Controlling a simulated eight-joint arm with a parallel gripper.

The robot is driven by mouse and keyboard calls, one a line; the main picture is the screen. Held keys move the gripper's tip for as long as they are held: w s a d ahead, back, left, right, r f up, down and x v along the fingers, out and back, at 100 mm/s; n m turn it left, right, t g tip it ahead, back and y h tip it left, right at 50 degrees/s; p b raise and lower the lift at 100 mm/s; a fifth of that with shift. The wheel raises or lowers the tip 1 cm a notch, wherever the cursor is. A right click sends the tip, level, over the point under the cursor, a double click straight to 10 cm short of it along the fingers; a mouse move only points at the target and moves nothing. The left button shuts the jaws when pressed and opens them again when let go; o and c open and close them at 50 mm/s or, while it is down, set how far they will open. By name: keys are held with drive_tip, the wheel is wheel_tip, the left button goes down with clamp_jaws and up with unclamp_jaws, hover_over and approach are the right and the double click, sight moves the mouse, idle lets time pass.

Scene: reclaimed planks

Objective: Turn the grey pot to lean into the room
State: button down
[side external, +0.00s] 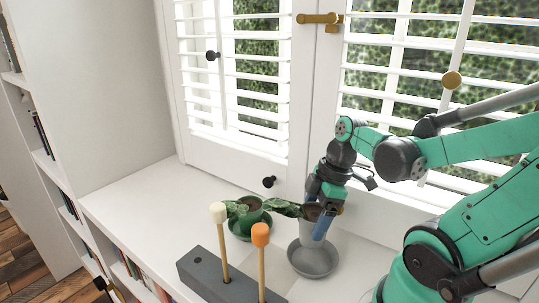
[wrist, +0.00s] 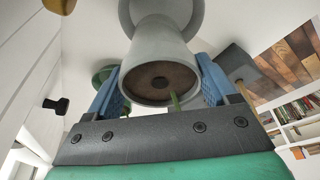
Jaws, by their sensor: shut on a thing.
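The grey pot (side external: 306,240) stands on a round grey saucer (side external: 313,268) on the white sill, partly hidden by my gripper. In the wrist view the pot (wrist: 158,62) shows its rim, brown soil (wrist: 158,84) and a green stem (wrist: 173,99). My gripper (side external: 322,222) reaches down at the pot, its blue fingers on either side of the rim, shut on it; the fingers also show in the wrist view (wrist: 160,86). In the side view a dark green leafy stem (side external: 284,208) leans left from the gripper, toward the green pot.
A green pot (side external: 251,214) on a green saucer stands just left of the grey pot. In front is a dark grey block (side external: 205,277) with upright sticks capped white (side external: 218,212) and orange (side external: 260,235). Shuttered windows (side external: 240,80) stand close behind. The sill's left part is clear.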

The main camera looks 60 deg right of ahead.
drive_tip(key=shift+s+a+f, duration=0.15)
drive_tip(key=shift+s+f, duration=0.15)
drive_tip(key=shift+f, duration=1.8)
unclamp_jaws()
